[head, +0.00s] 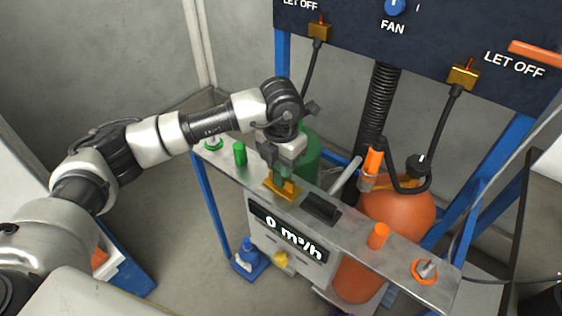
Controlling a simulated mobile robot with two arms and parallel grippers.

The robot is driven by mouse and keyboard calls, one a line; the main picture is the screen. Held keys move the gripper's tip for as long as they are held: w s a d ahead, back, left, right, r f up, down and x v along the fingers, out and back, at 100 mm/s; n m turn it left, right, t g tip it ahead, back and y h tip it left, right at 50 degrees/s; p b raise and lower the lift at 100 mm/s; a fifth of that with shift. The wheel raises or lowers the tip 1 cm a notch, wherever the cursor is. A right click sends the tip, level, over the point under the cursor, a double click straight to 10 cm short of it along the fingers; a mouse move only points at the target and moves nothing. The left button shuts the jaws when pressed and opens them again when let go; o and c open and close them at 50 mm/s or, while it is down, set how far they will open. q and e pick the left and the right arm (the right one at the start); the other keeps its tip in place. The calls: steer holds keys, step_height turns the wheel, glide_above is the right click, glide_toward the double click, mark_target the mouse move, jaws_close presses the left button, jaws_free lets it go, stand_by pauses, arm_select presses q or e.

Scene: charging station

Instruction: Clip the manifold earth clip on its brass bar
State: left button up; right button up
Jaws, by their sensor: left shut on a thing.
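My left gripper (283,178) reaches down to the metal shelf from the left and is shut on a small green piece, which I take to be the manifold earth clip (284,173). The fingers hide most of it. A brass-coloured bar (281,191) shows right under the fingertips, at the shelf's near edge. I cannot tell whether the clip touches the bar or grips it. My right gripper is not in view.
The shelf (345,228) carries a green peg (240,153), a black block (322,209) and orange caps (378,236). A green cylinder (312,155) and an orange one (400,213) stand behind. Black hoses hang from the dark panel (420,40).

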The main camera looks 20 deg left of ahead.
arm_select(q)
steer(key=shift+f+b, duration=0.4)
steer(key=shift+f, duration=0.2)
steer(key=o, duration=1)
step_height(320, 180, up, 11)
steer(key=shift+f, duration=0.1)
